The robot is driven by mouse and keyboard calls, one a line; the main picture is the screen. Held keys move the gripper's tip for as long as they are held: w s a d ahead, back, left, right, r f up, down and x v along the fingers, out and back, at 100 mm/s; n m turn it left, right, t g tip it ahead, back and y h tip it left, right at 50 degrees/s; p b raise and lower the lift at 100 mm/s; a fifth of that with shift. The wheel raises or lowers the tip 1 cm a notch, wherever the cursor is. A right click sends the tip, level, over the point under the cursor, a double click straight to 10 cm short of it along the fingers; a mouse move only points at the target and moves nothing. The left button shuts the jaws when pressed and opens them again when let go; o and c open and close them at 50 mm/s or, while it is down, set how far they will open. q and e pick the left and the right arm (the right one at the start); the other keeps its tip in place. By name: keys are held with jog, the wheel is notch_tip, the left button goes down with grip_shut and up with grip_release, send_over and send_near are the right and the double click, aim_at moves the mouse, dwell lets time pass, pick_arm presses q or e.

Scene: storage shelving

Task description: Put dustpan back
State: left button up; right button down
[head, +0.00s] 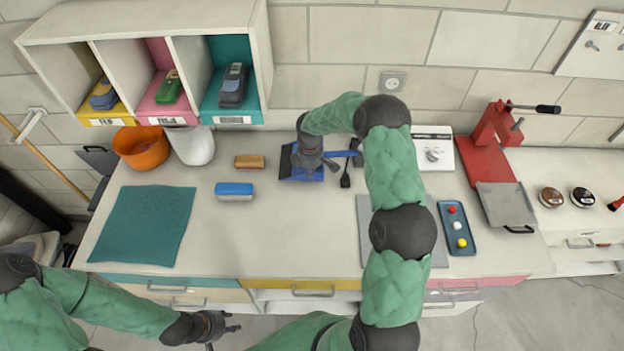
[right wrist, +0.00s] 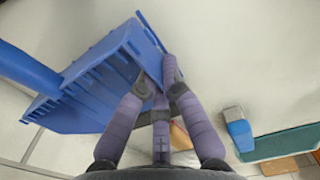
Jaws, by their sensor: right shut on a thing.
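The blue dustpan (head: 304,172) is at the back middle of the counter, partly hidden under my right gripper (head: 322,164). Its blue handle (head: 343,153) points right, toward my arm. In the right wrist view the dustpan (right wrist: 100,85) fills the upper left, its handle (right wrist: 25,68) running off the left edge. My right gripper (right wrist: 157,82) is shut on the pan's edge. I cannot tell whether the pan touches the counter. My left gripper (head: 222,328) is empty, with its fingers apart, in front of the counter's drawers.
A brown-topped brush (head: 250,162) and a blue block (head: 234,191) lie left of the dustpan. An orange bucket (head: 141,148) and cubby shelf (head: 145,18) stand at back left. A white scale (head: 433,156) and red stand (head: 485,160) are right. The counter's middle is clear.

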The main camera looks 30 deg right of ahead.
jog(key=shift+d+f, duration=0.25)
jog(key=f, duration=0.3)
jog(key=shift+d+f, duration=0.2)
jog(key=c, duration=1.8)
grip_release()
jog(key=shift+f, duration=0.15)
jog(key=o, duration=0.4)
jog(key=shift+a, duration=0.1)
notch_tip(320, 180, up, 12)
jog(key=shift+r, duration=0.2)
